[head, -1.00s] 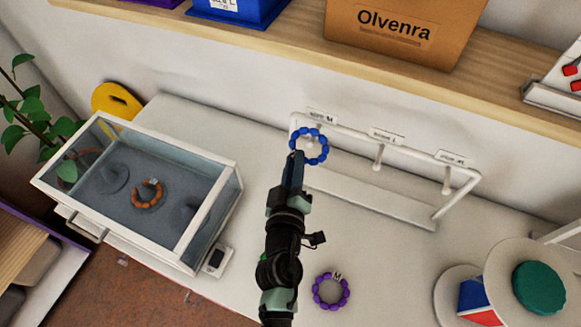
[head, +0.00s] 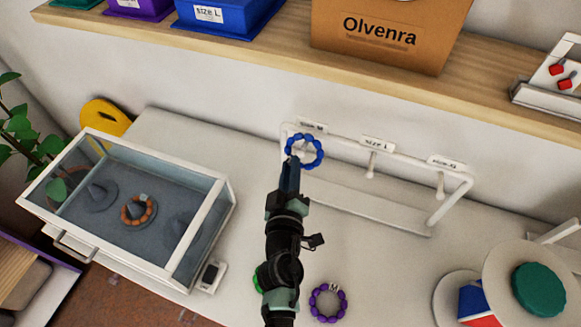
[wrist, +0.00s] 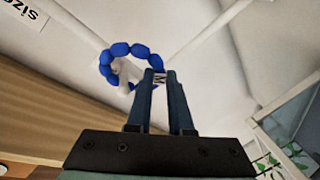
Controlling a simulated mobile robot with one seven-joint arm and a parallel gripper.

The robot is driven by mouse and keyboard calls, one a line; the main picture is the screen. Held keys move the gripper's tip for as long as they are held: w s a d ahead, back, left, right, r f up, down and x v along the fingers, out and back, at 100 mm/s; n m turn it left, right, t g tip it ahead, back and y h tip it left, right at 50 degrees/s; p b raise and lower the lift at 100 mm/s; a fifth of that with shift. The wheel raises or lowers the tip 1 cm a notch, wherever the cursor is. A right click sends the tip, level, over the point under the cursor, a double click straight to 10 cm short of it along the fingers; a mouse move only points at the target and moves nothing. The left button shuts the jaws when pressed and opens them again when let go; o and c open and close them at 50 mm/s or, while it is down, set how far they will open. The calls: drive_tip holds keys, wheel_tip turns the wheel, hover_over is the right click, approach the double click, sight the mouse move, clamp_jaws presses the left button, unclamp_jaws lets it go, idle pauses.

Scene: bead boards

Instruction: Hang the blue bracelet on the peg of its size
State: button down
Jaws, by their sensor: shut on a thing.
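The blue bracelet (head: 319,152) is a ring of blue beads, held upright at the rack's left peg. It also shows in the wrist view (wrist: 120,50), with a small tag marked M between the fingers. My gripper (head: 292,164) is shut on its near lower edge; the fingertips (wrist: 159,82) show in the wrist view. The white rack (head: 365,205) has three pegs. The left peg (wrist: 126,72) shows through the ring; I cannot tell whether the ring is around it or before it. Its label seems to read size M, the middle one size L; the right one is blurred.
A purple bracelet (head: 316,305) with an M tag lies in front of the rack. A glass case (head: 207,225) at left holds an orange bracelet (head: 125,213). A shelf (head: 270,58) runs behind above. A round stand (head: 500,270) is at right. A green item (head: 257,283) is partly hidden by my arm.

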drive_tip(key=c, duration=0.7)
unclamp_jaws()
drive_tip(key=shift+c, duration=0.2)
drive_tip(key=s+r+b, duration=0.1)
drive_tip(key=s+b, duration=0.1)
drive_tip(key=s, duration=1.1)
drive_tip(key=shift+a+r, duration=0.2)
drive_tip(key=shift+r, duration=0.1)
drive_tip(key=shift+w, duration=0.1)
